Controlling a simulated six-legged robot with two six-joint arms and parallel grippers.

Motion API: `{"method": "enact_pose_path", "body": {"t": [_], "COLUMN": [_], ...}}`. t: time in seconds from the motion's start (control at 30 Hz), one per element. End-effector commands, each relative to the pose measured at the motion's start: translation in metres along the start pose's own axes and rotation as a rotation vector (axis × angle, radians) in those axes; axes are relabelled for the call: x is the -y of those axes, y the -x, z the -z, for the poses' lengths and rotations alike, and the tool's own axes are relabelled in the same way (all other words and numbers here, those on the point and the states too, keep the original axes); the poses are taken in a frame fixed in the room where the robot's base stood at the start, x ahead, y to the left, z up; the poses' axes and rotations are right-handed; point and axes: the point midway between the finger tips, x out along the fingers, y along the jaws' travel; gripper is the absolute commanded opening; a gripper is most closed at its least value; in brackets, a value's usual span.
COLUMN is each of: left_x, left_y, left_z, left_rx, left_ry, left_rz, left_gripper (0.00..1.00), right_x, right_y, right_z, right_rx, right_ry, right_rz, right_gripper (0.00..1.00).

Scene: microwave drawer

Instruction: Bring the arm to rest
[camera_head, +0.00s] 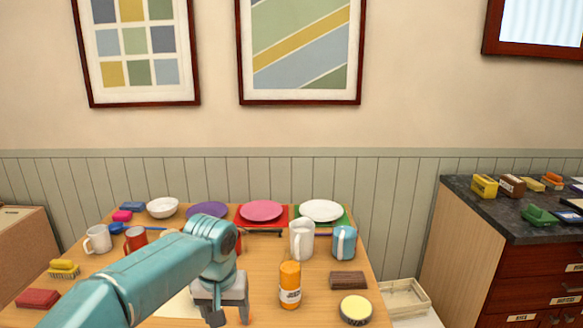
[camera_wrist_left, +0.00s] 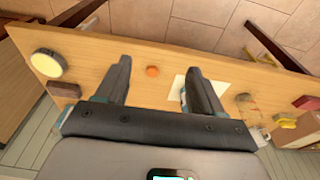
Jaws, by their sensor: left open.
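My left arm (camera_head: 150,272) comes in from the lower left and reaches over the wooden table. My left gripper (camera_head: 229,318) hangs down over the table's near part, left of an orange bottle (camera_head: 290,285). In the left wrist view the gripper (camera_wrist_left: 157,68) has its two dark fingers spread apart. No object is held between them. My right gripper is not in view.
The table (camera_head: 325,285) holds mugs, a white bowl (camera_head: 163,207), plates (camera_head: 320,210), a brown block (camera_head: 348,280) and a yellow-topped round tin (camera_head: 356,309). A dark-topped cabinet (camera_head: 520,215) stands right, with a pale tray (camera_head: 405,298) between.

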Motion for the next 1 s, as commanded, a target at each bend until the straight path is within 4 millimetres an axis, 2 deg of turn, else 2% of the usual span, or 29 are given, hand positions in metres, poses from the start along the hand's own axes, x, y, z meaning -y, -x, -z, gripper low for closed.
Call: {"method": "enact_pose_path", "body": {"t": [0.1,0.37,0.57,0.67,0.77,0.8,0.9,1.0], "left_x": [0.0,-0.009,-0.016,-0.019,-0.021,-0.021,-0.019,-0.016], "left_y": [-0.002,-0.084,-0.152,-0.192,-0.236,-0.251,-0.274,-0.28], "left_z": [0.001,-0.017,-0.053,-0.087,-0.142,-0.17,-0.236,-0.285], "left_rx": [0.002,0.043,0.075,0.098,0.123,0.132,0.142,0.144], "left_ry": [0.0,-0.046,-0.053,-0.04,0.001,0.027,0.1,0.157], "left_rz": [-0.001,-0.082,-0.165,-0.22,-0.283,-0.307,-0.341,-0.346], "left_gripper": [0.67,0.67,0.67,0.67,0.67,0.67,0.67,0.67], "right_x": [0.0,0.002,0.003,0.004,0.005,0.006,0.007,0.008], "right_y": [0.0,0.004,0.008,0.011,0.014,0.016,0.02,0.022], "right_z": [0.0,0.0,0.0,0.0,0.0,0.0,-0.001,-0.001], "right_rx": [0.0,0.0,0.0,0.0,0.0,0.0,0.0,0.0], "right_ry": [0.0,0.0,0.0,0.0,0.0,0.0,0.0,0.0], "right_rz": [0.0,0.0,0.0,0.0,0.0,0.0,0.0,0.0], "right_gripper": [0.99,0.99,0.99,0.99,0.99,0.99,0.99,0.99]}}
